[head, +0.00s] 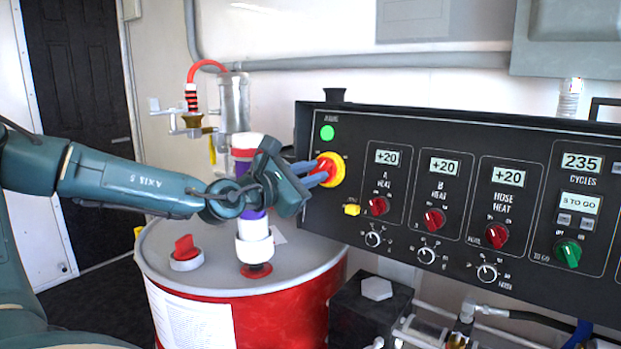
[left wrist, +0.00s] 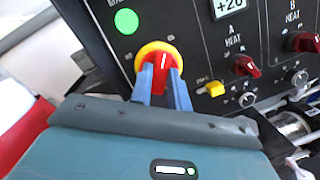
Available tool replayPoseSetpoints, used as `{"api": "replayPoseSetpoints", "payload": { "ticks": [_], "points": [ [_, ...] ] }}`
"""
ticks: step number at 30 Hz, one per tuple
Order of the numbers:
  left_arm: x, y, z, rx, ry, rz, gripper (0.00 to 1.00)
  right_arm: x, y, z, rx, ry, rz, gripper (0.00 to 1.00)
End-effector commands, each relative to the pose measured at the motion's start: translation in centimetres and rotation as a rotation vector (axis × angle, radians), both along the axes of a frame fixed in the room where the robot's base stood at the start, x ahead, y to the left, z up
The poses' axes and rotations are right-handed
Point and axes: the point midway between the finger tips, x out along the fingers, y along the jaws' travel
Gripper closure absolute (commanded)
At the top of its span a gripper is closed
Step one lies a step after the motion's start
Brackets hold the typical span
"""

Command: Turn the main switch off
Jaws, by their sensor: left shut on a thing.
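The main switch (head: 328,169) is a red knob on a round yellow plate at the left end of the black control panel. A green light (head: 327,133) glows just above it. My left gripper (head: 318,174) reaches in from the left, with its blue fingers on either side of the red knob. In the left wrist view the main switch (left wrist: 158,66) shows between the two fingers (left wrist: 162,85), which are shut on it. A white mark shows on the knob's face. My right gripper is not in view.
A small yellow knob (head: 351,209) sits just below the switch. The panel's red A heat knob (head: 378,206) is to the right. A red drum with a grey lid (head: 200,262) stands below my left arm, with a white and purple pump tube (head: 254,240) on it.

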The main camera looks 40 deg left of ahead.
Motion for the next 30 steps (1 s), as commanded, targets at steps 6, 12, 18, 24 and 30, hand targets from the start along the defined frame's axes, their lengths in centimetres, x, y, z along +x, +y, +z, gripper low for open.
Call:
{"api": "replayPoseSetpoints", "payload": {
  "ticks": [6, 12, 18, 24, 30],
  "points": [
    [0.0, -0.2, -0.3, -0.196, -0.021, 0.032, 1.0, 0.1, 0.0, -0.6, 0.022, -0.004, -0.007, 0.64],
    [0.0, -0.3, -0.2, -0.382, -0.041, 0.068, 1.0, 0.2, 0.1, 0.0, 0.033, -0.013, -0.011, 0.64],
    [0.0, -0.4, -0.1, -0.569, -0.06, 0.103, 1.0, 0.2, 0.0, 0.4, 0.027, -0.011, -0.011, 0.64],
    [0.0, -0.5, 0.0, -0.756, -0.08, 0.137, 1.0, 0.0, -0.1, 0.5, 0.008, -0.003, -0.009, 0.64],
    [0.1, -0.6, 0.1, -0.94, -0.101, 0.171, 1.0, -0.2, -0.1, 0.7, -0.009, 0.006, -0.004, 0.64]
  ]
}}
